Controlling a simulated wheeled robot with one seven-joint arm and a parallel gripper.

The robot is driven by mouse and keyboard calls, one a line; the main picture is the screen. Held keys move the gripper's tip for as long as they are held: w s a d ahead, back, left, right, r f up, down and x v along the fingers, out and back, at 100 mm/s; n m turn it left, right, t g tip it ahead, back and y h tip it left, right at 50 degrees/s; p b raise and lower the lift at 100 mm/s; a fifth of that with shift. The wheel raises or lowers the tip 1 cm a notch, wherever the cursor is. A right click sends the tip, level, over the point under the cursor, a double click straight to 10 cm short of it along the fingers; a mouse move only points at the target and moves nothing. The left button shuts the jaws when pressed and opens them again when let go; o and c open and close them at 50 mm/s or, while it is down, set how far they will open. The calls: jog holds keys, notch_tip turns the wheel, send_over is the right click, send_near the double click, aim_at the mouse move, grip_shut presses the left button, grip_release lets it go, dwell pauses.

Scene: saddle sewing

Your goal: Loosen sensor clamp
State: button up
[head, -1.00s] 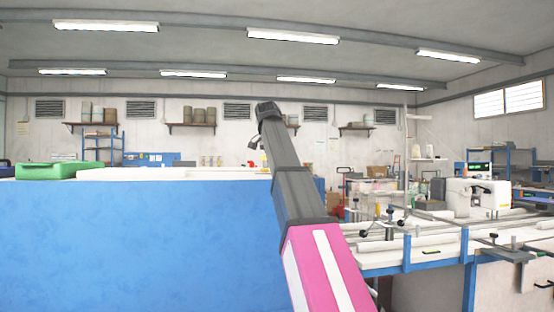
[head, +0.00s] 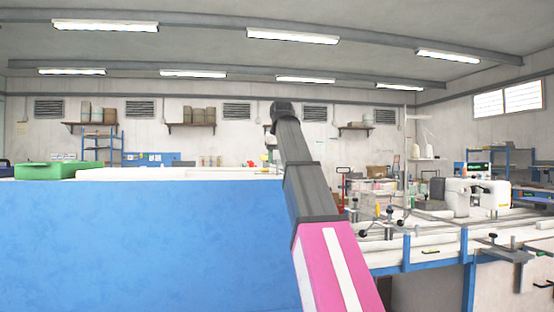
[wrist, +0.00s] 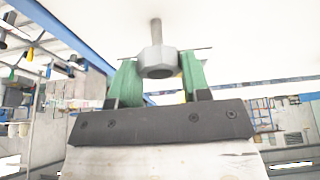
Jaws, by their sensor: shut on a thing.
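In the wrist view my gripper (wrist: 157,88) has green finger pads, one on each side of a grey hexagonal head (wrist: 158,62). It is shut on this head, and a thin round shaft (wrist: 155,32) runs up from it. I cannot tell from the picture whether this head belongs to the sensor clamp. In the head view my arm reaches up and away from me, and its far end hides the gripper. Several clamp-like fittings with dark knobs (head: 389,212) stand on the workbench at the right.
A blue-sided counter (head: 140,240) fills the left, with a green tray (head: 57,170) on top. The workbench (head: 440,246) at the right carries rails and a white sewing machine (head: 483,195). In the wrist view a blue beam (wrist: 75,38) runs across the upper left.

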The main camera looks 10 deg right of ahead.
jog(key=n+y, duration=0.1)
jog(key=n, duration=0.1)
jog(key=n+y, duration=0.1)
jog(key=n, duration=0.2)
jog(key=shift+w+d+n+g, duration=0.1)
jog(key=shift+d+n+g, duration=0.05)
jog(key=shift+n+g, duration=0.15)
jog(key=shift+n+g+y, duration=0.6)
jog(key=shift+n, duration=1.5)
jog(key=o, duration=0.9)
jog(key=shift+r, duration=0.1)
